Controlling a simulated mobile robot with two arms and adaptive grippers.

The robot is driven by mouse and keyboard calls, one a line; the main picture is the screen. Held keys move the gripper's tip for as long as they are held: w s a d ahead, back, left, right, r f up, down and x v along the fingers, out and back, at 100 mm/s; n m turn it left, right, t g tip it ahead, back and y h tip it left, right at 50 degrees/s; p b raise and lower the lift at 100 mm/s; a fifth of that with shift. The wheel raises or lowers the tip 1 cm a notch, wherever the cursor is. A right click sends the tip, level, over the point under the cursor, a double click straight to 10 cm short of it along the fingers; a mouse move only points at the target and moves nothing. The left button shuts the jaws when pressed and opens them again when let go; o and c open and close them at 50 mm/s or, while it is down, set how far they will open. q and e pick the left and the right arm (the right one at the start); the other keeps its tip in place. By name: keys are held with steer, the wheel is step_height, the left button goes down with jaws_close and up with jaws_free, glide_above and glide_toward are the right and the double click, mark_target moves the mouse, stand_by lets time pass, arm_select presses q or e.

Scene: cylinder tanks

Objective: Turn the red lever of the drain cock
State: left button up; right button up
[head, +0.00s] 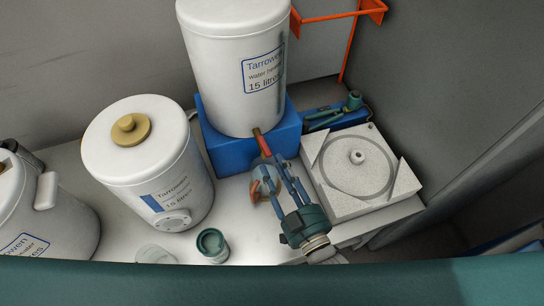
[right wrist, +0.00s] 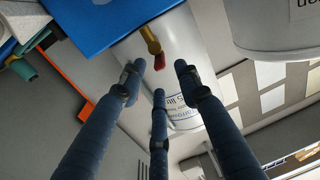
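The white tank (head: 225,70) stands on a blue block (head: 233,150) at the back centre. Its brass drain cock (head: 257,132) sticks out low at the front, with a red lever (head: 264,147) hanging from it. The brass cock (right wrist: 150,38) and red lever (right wrist: 159,61) also show in the right wrist view. My right gripper (head: 276,172) is just in front of the lever. In the wrist view my right gripper (right wrist: 160,78) has its three fingers spread around empty space, with the lever just beyond the tips. I see no contact. My left gripper is not in view.
Another white tank (head: 140,170) with a tan cap stands left, and a third (head: 40,220) is at the left edge. A small teal cup (head: 212,244) stands in front. A white slab (head: 385,190) with a round recess lies right. An orange frame (head: 340,17) rises behind.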

mark_target(270, 156)
steer(key=x, duration=0.3)
steer(key=shift+w, duration=0.1)
steer(key=shift+c, duration=0.2)
jaws_close()
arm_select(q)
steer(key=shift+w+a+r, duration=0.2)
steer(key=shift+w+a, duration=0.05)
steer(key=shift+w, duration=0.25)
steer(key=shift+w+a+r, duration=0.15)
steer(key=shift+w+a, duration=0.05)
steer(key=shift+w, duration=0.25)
